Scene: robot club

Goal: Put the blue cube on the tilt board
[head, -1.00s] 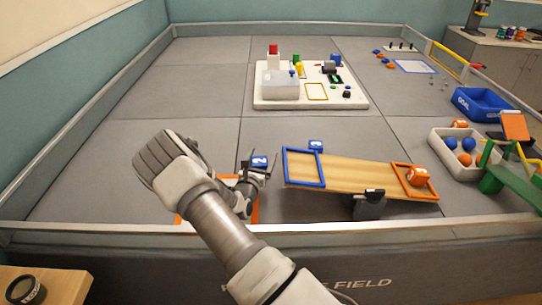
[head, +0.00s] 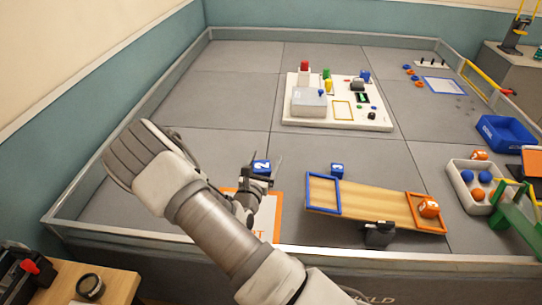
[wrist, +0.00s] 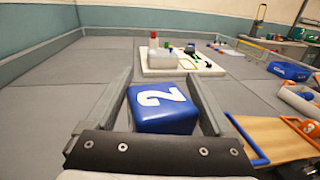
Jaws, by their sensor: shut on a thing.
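My gripper (head: 263,172) is shut on a blue cube (head: 261,167) with a white 2 on its face. In the wrist view the cube (wrist: 163,108) sits between the two fingers. The gripper holds it left of the tilt board (head: 365,203) and apart from it. The board is a wooden plank on a dark pivot. It has a blue frame (head: 309,197) at its left end and an orange frame at its right end.
An orange-edged pad (head: 279,217) lies below my gripper. A white panel (head: 317,119) with several fixtures stands farther back. A tray of balls (head: 466,200), a green ramp (head: 510,205) and a blue bin (head: 506,135) are at right. Low walls edge the grey field; its left part is clear.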

